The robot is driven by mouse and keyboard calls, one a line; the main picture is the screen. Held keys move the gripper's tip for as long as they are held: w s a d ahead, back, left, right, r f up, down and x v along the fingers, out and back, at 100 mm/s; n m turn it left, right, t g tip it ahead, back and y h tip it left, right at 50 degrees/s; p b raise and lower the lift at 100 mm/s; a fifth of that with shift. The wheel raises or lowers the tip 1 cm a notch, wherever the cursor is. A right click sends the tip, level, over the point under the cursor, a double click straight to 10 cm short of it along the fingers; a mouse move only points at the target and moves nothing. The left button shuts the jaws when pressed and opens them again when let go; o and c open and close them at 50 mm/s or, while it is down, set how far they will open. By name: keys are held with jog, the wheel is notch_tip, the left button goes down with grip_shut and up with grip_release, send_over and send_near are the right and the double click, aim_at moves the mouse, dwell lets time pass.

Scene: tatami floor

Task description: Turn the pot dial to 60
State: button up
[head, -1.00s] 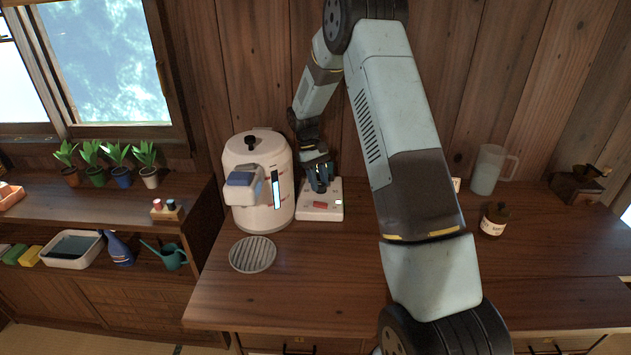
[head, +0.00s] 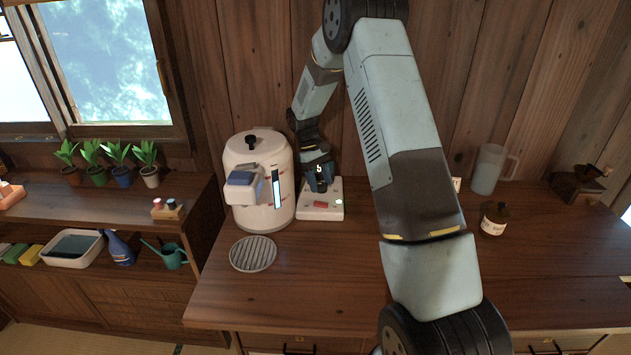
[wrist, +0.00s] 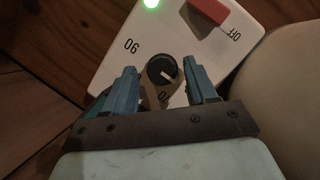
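The white control box (head: 333,212) stands on the counter beside the white pot (head: 250,215), with a red switch (head: 320,204) and a lit green lamp (head: 339,202). In the wrist view, the black round dial (wrist: 160,66) has a white pointer line slanting down and right. A printed number lies left of it; its turned digits look like 9 or 6 with 0. Another mark below is partly hidden. My gripper (wrist: 161,75) is open, one blue finger on each side of the dial; I cannot tell whether they touch it. In the head view, my gripper (head: 320,180) is over the box.
A round grey grate (head: 253,254) lies in front of the pot. The pot's pale side (wrist: 290,85) is close on the right in the wrist view. The front counter is mostly clear.

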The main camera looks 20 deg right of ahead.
jog(key=shift+r, duration=0.2)
jog(key=v, duration=1.3)
jog(key=shift+w, duration=0.2)
jog(key=shift+r, duration=0.2)
jog(key=s+d+r+m+t+y, duration=0.1)
jog(key=s+r+m+t, duration=0.3)
jog(key=s+r, duration=1.5)
jog(key=s+f+m+t+y, duration=0.1)
jog(key=s+t, duration=0.4)
jog(key=s, duration=1.9)
jog(key=shift+d+f+m+t, duration=0.2)
jog(key=shift+d+m+t, duration=0.1)
jog(key=shift+d, duration=0.05)
